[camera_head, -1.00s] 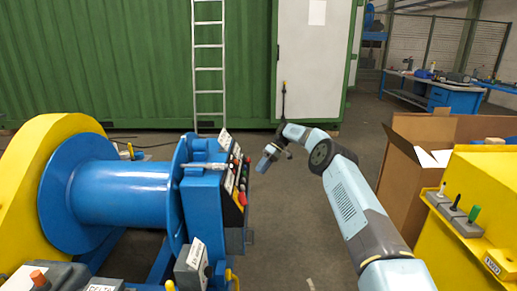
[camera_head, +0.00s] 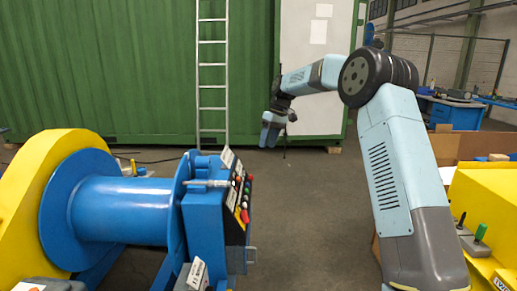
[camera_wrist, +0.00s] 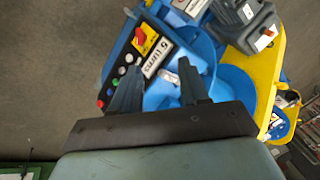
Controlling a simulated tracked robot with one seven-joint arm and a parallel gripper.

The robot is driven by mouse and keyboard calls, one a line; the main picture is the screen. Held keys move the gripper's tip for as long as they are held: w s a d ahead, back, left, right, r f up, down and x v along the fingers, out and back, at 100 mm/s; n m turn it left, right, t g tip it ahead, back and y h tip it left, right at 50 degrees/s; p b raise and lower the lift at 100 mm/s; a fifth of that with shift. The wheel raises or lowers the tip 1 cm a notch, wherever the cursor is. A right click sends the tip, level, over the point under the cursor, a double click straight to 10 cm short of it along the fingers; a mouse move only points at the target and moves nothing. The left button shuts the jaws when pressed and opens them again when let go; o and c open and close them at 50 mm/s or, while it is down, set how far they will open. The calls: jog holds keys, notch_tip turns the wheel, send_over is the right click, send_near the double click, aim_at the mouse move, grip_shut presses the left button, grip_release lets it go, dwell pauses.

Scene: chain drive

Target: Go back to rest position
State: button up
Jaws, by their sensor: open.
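My arm reaches up from the lower right in the head view, bends at a high elbow and stretches left. My gripper (camera_head: 268,138) hangs at its end, small, in front of the green container and pale door, with fingers hard to make out there. In the wrist view my gripper (camera_wrist: 162,64) shows two dark fingers spread apart with nothing between them. Behind them lies the blue control box (camera_wrist: 165,45) with its red switch and buttons. In the head view this control box (camera_head: 208,215) is left of and below my gripper, apart from it.
A blue winch drum (camera_head: 120,210) with a yellow housing (camera_head: 25,190) fills the left. A ladder (camera_head: 212,75) leans on the green container (camera_head: 100,60). A yellow unit (camera_head: 490,200) with levers and a cardboard box (camera_head: 450,147) stand right. Grey floor between is clear.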

jog(key=s+d+r+m+t+h, duration=0.1)
jog(key=s+d+r, duration=0.3)
jog(key=s, duration=0.4)
jog(key=s+d+r+m+t+h, duration=0.1)
jog(key=s+d+r+m, duration=0.2)
jog(key=s, duration=0.6)
jog(key=s+d+r+t+h, duration=0.1)
jog(key=s+d+r+t, duration=0.1)
jog(key=s+d+r, duration=0.35)
jog(key=s+d+f+m+t, duration=0.1)
jog(key=s+d+f, duration=0.1)
jog(key=s, duration=0.7)
jog(key=s+d+f+m+t, duration=0.1)
jog(key=s+d+f+m, duration=0.1)
jog(key=s, duration=0.7)
jog(key=s+d+f+m, duration=0.2)
jog(key=s+d+f, duration=0.1)
jog(key=s, duration=0.6)
jog(key=shift+s+d+t, duration=0.15)
jog(key=shift+s+t, duration=0.05)
jog(key=shift+t, duration=0.2)
